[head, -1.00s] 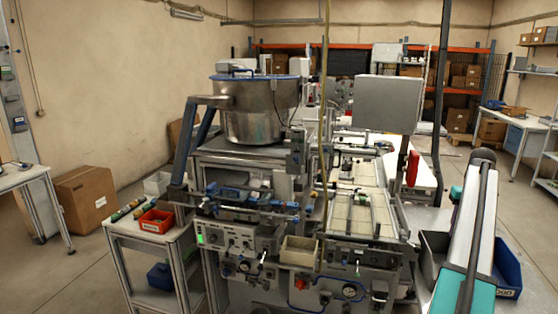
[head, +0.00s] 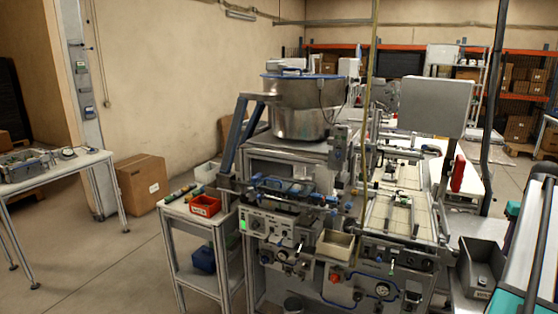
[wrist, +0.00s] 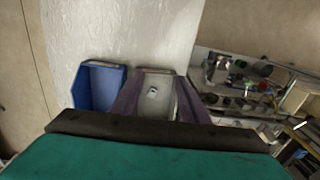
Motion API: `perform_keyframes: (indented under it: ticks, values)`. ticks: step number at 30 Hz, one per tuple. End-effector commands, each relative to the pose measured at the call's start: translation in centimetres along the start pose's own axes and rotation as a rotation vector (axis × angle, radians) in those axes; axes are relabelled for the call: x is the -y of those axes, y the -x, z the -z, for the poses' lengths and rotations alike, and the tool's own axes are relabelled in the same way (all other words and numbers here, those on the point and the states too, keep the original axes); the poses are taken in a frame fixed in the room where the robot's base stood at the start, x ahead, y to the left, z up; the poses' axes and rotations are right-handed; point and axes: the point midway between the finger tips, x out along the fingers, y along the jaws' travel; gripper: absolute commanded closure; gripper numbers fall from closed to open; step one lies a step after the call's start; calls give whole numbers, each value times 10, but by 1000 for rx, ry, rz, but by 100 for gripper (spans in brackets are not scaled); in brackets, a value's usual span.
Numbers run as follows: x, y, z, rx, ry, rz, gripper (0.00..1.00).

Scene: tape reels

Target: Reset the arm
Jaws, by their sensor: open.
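My gripper (wrist: 158,88) shows in the wrist view. Its two purple fingers stand apart with nothing held between them. A grey bin (wrist: 156,74) shows beyond and between the fingers, with a small whitish item (wrist: 153,91) inside it. My arm, teal and white, shows at the right edge of the head view and is cut off there. The gripper itself cannot be made out in the head view.
A blue bin (wrist: 98,86) stands left of the grey bin. In the head view, a dark grey bin (head: 482,262) sits beside my arm. The machine with its steel bowl (head: 298,112) fills the middle.

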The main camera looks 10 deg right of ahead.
Motion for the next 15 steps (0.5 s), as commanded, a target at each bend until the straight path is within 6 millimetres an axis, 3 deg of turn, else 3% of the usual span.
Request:
perform_keyframes:
  ticks: [11, 15]
  values:
    - [68, -45, 19, 46, 85, 15, 59]
    - [106, -79, 24, 82, 131, 25, 59]
